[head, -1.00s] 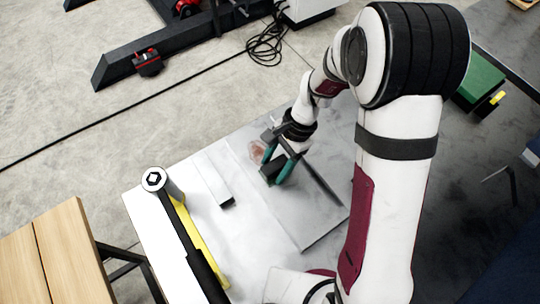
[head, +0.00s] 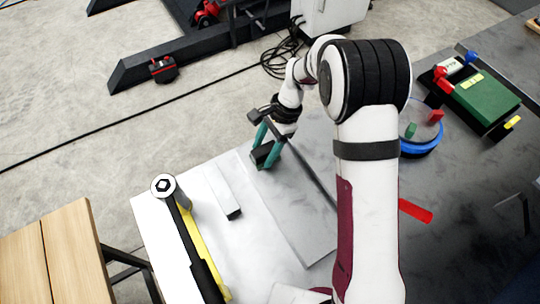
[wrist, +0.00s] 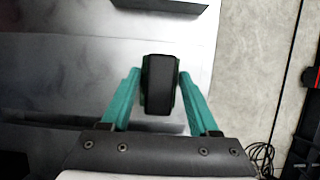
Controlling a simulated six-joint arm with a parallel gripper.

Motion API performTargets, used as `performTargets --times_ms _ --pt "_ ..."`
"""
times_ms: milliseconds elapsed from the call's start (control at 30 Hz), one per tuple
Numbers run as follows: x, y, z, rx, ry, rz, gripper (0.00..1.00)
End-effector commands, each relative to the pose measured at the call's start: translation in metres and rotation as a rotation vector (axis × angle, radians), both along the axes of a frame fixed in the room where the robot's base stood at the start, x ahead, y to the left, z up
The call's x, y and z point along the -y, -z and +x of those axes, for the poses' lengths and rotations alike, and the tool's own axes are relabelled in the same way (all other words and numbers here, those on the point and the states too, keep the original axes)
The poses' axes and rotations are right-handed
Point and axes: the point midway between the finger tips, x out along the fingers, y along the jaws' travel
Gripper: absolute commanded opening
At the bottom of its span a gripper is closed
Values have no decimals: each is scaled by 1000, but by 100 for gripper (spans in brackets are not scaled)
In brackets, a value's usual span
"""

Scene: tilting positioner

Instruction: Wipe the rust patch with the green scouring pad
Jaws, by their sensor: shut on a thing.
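My gripper (head: 265,160), with teal fingers, is shut on a dark block at the far end of the pale metal plate (head: 300,210). In the wrist view this block (wrist: 160,85) is black on top with thin green edges, which fits the green scouring pad (head: 260,153). The fingers grip its two sides. I cannot tell whether its underside touches the plate. The rust patch does not show in either current view; the pad and gripper cover the area around where it was seen.
A pale bar (head: 220,190) lies left of the plate. A black lever with a hex-socket head (head: 163,186) and a yellow strip (head: 205,250) are further left. A blue-rimmed round dish (head: 422,148) and green box (head: 487,98) stand at the right.

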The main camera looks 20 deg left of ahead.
Motion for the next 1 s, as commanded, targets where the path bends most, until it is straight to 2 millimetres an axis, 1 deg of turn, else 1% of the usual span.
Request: performTargets --times_ms 133,167,1000 --pt "-9 0 9 1 -2 0 9" --pt "-9 0 10 3 -1 -1 9" --pt "46 0 -46 -1 0 -1 9"
